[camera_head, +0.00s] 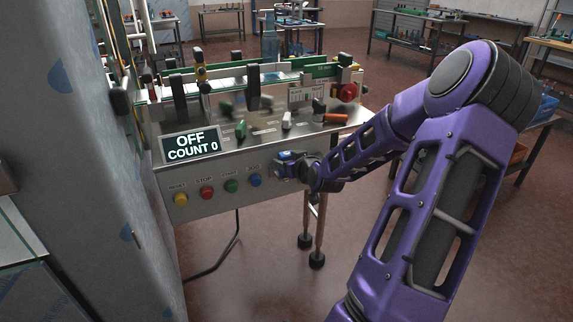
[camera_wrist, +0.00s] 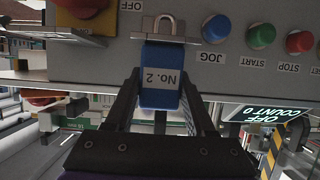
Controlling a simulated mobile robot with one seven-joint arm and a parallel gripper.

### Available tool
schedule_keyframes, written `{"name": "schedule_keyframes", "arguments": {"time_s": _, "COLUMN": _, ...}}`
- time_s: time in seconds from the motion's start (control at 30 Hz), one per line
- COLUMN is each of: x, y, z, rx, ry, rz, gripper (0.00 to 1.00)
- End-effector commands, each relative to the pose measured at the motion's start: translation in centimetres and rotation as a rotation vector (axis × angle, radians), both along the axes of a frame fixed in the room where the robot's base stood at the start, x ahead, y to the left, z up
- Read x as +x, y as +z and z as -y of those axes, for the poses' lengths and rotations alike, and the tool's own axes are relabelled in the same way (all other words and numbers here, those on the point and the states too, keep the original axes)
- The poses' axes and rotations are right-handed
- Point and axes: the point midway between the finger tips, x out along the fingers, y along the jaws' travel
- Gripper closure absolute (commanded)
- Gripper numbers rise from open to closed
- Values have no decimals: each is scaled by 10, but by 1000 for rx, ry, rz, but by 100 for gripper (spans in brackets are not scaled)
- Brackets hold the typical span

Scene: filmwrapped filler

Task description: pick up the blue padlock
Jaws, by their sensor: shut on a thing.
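The blue padlock (camera_wrist: 159,88), with a white label reading "No. 2", is between the two fingers of my gripper (camera_wrist: 162,100) in the wrist view, which is upside down. My gripper is shut on it. The padlock's metal shackle (camera_wrist: 163,25) shows at a metal hasp plate on the machine's front panel; whether it passes through the hasp I cannot tell. In the head view the padlock (camera_head: 287,156) is small, at the panel's right part, with my gripper (camera_head: 296,165) at it from the right.
The steel machine panel (camera_head: 215,193) carries yellow, red, green and blue buttons left of the padlock; the blue JOG button (camera_wrist: 216,28) is close by. A display (camera_head: 191,146) reads OFF, COUNT 0. A grey wall (camera_head: 60,120) stands at left. Open floor lies in front.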

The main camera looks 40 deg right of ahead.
Motion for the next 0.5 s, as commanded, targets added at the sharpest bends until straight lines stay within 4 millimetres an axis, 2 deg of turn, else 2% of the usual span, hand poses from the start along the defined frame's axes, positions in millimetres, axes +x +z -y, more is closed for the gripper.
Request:
{"name": "schedule_keyframes", "arguments": {"time_s": 0.03, "x": 0, "y": 0, "z": 0, "rx": 0, "ry": 0, "rz": 0, "gripper": 78}}
{"name": "schedule_keyframes", "arguments": {"time_s": 0.17, "x": 0, "y": 0, "z": 0, "rx": 0, "ry": 0, "rz": 0, "gripper": 100}}
{"name": "schedule_keyframes", "arguments": {"time_s": 0.4, "x": 0, "y": 1, "z": 0, "rx": 0, "ry": 0, "rz": 1, "gripper": 100}}
{"name": "schedule_keyframes", "arguments": {"time_s": 0.5, "x": 0, "y": 7, "z": 0, "rx": -3, "ry": 0, "rz": 1, "gripper": 100}}
